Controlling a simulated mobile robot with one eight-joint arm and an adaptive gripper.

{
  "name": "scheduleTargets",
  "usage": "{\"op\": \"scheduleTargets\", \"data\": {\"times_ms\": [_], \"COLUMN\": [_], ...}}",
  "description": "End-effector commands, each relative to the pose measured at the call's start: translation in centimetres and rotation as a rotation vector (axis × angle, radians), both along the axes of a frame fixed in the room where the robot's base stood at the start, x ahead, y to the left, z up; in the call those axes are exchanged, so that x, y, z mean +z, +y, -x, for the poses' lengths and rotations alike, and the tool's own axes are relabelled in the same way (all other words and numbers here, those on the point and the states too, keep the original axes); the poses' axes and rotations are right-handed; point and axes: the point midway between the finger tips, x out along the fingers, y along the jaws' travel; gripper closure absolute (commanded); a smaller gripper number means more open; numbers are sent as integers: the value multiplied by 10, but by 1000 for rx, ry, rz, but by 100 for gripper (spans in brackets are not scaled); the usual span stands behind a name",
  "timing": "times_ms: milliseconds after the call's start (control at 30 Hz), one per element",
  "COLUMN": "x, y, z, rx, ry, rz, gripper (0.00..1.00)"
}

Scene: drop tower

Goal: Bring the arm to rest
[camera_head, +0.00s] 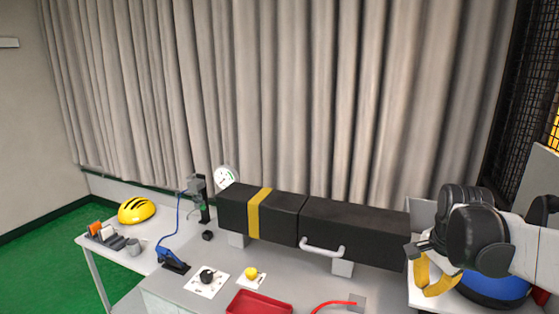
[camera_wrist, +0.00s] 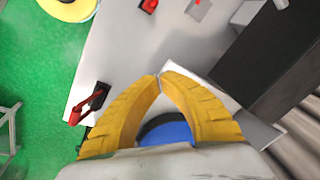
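My gripper (camera_head: 428,288) is at the right of the head view, above the right end of the worktable (camera_head: 196,287). In the wrist view, the ribbed yellow fingers of my gripper (camera_wrist: 161,76) curve together and their tips meet. Nothing is held between them. A blue rounded object (camera_head: 495,288) lies beyond the gripper, partly hidden by my arm. A blue shape also shows through the gap between the fingers in the wrist view (camera_wrist: 168,132). Whether the fingers touch anything there, I cannot tell.
A long black box-shaped duct (camera_head: 350,229) with a yellow band and a handle (camera_head: 322,248) runs across the table, left of my gripper. A red tray (camera_head: 260,304), a yellow helmet (camera_head: 137,210) and a dial gauge (camera_head: 226,177) stand further left. A dark mesh (camera_head: 517,95) rises at the right.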

Motion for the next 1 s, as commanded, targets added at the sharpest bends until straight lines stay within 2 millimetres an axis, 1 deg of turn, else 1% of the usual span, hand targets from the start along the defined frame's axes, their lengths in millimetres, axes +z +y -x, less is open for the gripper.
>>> {"op": "scheduleTargets", "data": {"times_ms": [33,100,167,200,267,300,400,500,600,667,1000], "x": [-32,-52,-71,-85,-108,-123,-157,-183,-198,-202,-203], "y": [24,51,73,86,106,117,140,156,164,167,168], "z": [13,28,43,53,68,78,100,115,123,126,127], "rx": [112,274,411,502,636,720,905,1042,1128,1156,1165], "ry": [-25,-63,-94,-116,-148,-169,-217,-253,-275,-282,-285], "rz": [29,79,123,155,205,237,317,383,427,441,448], "gripper": [100,100,100,100,100,100,100,100,100,100,100]}}
